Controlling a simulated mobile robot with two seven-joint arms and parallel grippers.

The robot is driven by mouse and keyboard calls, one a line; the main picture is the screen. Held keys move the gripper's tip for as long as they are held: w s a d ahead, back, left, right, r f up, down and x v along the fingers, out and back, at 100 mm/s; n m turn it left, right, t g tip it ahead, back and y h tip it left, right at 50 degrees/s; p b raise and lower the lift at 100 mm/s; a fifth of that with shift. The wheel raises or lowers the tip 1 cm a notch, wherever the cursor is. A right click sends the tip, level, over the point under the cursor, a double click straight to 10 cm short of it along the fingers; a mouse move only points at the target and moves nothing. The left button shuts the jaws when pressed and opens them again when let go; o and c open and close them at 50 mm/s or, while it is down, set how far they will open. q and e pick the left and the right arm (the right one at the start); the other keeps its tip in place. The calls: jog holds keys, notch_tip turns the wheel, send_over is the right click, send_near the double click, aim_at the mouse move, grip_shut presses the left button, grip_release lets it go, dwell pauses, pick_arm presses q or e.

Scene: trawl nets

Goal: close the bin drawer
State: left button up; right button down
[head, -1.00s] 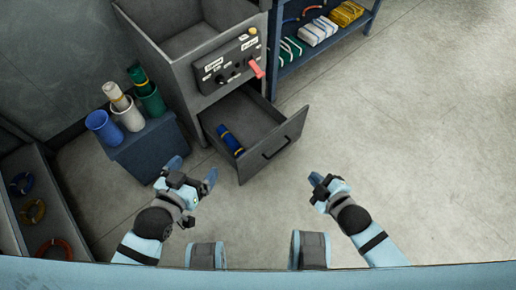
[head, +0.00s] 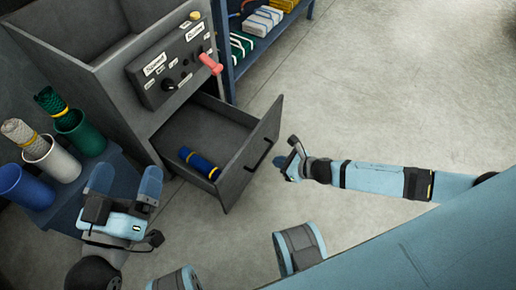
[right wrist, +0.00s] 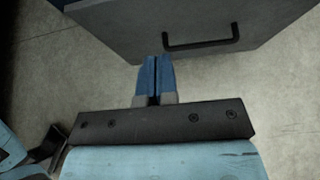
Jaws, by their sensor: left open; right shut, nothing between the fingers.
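The bin drawer (head: 244,160) is a grey drawer pulled out from the lower part of a grey cabinet. Inside it lies a blue roll with a yellow band (head: 199,163). Its black handle (head: 259,156) is on the front panel and also shows in the right wrist view (right wrist: 201,43). My right gripper (head: 284,167) is shut and empty, just right of the drawer front. In the right wrist view its fingertips (right wrist: 154,62) point at the front's lower edge, left of the handle. My left gripper (head: 124,186) is open and empty, left of the drawer.
A control panel (head: 172,66) with a red lever (head: 210,63) is above the drawer. A blue shelf (head: 240,66) stands behind right. The floor at right is clear.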

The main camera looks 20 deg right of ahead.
aim_at(243, 152)
jog(key=b+x, duration=0.1)
jog(key=x, duration=0.3)
jog(key=b+x, duration=0.2)
jog(key=x, duration=0.2)
jog(key=r+b+x, duration=0.1)
jog(key=x, duration=0.3)
jog(key=shift+w+a+r+b, duration=0.1)
jog(key=shift+w+a+b, duration=0.15)
jog(key=shift+b, duration=0.1)
jog(key=shift+w+a+r, duration=0.1)
jog(key=shift+w+a, duration=0.15)
jog(key=shift+w, duration=0.05)
pick_arm(q)
notch_tip(243, 152, down, 7)
jog(key=g, duration=0.3)
jog(key=shift+d+f+m, duration=0.2)
jog(key=shift+d+m, duration=0.1)
jog(key=shift+m, duration=0.1)
pick_arm(e)
jog(key=shift+a, duration=0.1)
